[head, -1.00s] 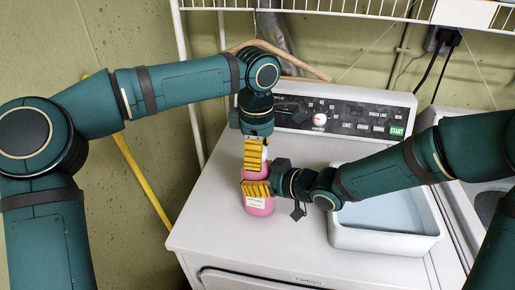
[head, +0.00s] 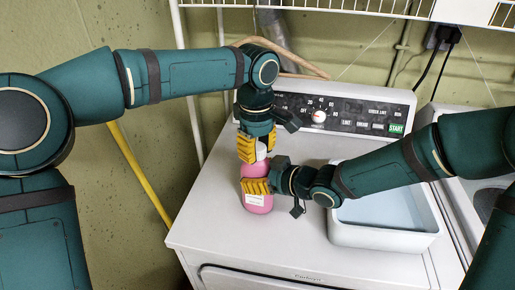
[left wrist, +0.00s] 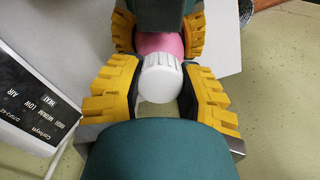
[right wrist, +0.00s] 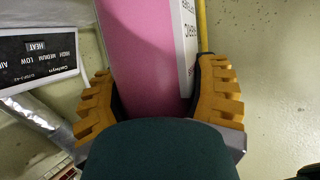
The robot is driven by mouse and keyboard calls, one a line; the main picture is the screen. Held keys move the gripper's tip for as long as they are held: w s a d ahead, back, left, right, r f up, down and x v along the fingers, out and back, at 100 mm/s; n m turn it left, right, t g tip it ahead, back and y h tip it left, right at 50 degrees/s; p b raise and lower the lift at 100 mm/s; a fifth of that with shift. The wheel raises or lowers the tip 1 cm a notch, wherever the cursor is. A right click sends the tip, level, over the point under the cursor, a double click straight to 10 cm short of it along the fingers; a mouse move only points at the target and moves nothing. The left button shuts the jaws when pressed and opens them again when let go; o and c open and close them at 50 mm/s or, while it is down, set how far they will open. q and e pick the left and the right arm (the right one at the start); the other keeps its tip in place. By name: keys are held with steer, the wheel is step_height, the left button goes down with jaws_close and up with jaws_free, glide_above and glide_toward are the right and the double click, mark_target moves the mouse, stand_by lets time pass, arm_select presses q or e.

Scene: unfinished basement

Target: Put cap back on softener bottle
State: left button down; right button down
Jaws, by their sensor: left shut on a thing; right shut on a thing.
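The pink softener bottle (head: 258,203) stands upright on the dryer top, with a white label on its front. My right gripper (head: 257,186) is shut on the bottle's upper body; the pink wall also fills the space between its fingers in the right wrist view (right wrist: 145,60). My left gripper (head: 256,150) points down above the bottle. It is shut on the white ribbed cap (left wrist: 160,78), which sits between its fingers in line with the bottle top. The joint between cap and neck is hidden, so I cannot tell whether the cap is seated.
The dryer top (head: 215,215) is clear to the left and in front of the bottle. A white tub (head: 388,241) stands to the right, under my right arm. The control panel (head: 345,116) rises behind, and a wire shelf (head: 350,14) hangs above.

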arm_select(q)
steer(key=m, duration=0.6)
steer(key=c, duration=0.7)
jaws_free()
steer(key=shift+o, duration=0.2)
steer(key=shift+r, duration=2.25)
